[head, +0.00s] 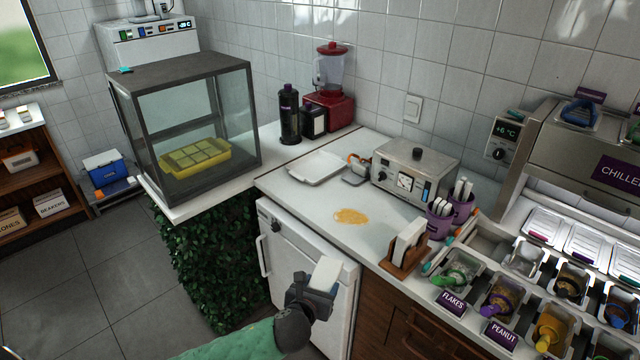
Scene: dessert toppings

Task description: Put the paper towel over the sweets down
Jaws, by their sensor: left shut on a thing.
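My left gripper (316,294) is low in the middle of the head view, in front of the white under-counter door. It is shut on a white paper towel (326,272), which stands up out of the jaws as a small pale rectangle. The towel appears in front of the counter edge, apart from the worktop. Sweet toppings sit in metal tubs at the lower right, among them tubs labelled flakes (456,274) and peanut (502,298). The part of the towel inside the jaws is hidden. My right gripper is not in view.
An orange-brown spill (351,216) lies on the white counter (300,207). A wooden holder with white sheets (404,252) stands right of it, near purple cups (440,222). A white tray (318,168), metal appliance (414,172) and glass case (190,120) stand behind.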

